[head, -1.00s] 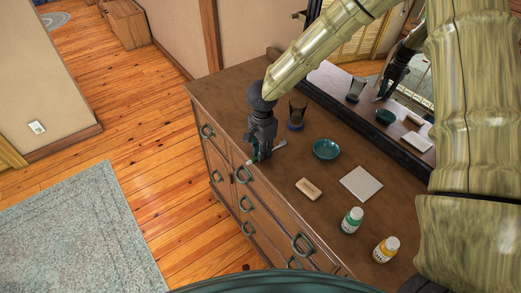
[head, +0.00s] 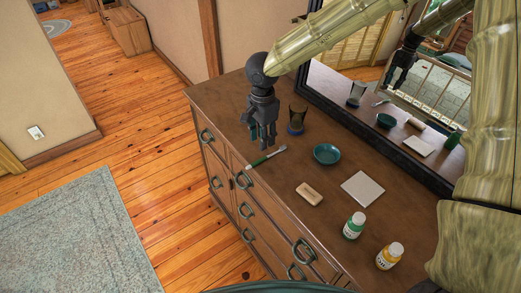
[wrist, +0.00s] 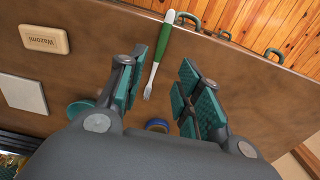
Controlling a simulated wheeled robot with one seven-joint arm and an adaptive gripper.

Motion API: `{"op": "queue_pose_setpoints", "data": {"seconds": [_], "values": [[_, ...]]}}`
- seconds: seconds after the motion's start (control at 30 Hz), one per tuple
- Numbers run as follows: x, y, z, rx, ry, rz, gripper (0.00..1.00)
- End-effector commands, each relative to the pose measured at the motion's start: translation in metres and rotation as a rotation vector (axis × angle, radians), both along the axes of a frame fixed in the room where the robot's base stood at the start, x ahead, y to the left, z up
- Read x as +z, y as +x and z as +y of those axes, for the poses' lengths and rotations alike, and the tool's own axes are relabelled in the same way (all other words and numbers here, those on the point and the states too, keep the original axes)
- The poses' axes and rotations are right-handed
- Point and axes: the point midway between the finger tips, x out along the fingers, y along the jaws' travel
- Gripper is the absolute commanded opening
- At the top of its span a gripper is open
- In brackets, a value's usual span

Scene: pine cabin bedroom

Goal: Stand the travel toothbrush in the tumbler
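The travel toothbrush (head: 266,157) lies flat on the dresser top near its front edge, with a green handle and pale head. In the wrist view the toothbrush (wrist: 163,48) shows in the gap between my fingers. My gripper (head: 262,143) is open and empty above the dresser, apart from the toothbrush; its spread fingers also show in the wrist view (wrist: 160,90). The dark see-through tumbler (head: 297,115) with a blue base stands upright behind and right of my gripper. In the wrist view only a blue part of it (wrist: 157,125) shows; my gripper body hides the rest.
On the dresser (head: 225,100), a teal dish (head: 326,154), a soap bar (head: 309,193), a pale square tile (head: 363,189) and two bottles, green-labelled (head: 354,226) and yellow-labelled (head: 389,256), stand to the right. A mirror (head: 345,85) runs along the back. The left end is clear.

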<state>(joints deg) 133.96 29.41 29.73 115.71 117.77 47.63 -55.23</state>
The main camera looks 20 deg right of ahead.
Motion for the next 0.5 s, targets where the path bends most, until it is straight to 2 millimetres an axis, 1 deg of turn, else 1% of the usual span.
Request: {"op": "queue_pose_setpoints", "data": {"seconds": [0.1, 0.2, 0.33, 0.5], "values": [[0.017, 0.000, 0.000, 0.000, 0.002, -0.002, 0.35], [0.028, 0.000, 0.000, 0.001, 0.000, -0.001, 0.35], [0.036, 0.000, 0.000, 0.001, 0.000, 0.000, 0.35], [0.040, -0.001, 0.000, 0.001, 0.000, 0.001, 0.35]]}}
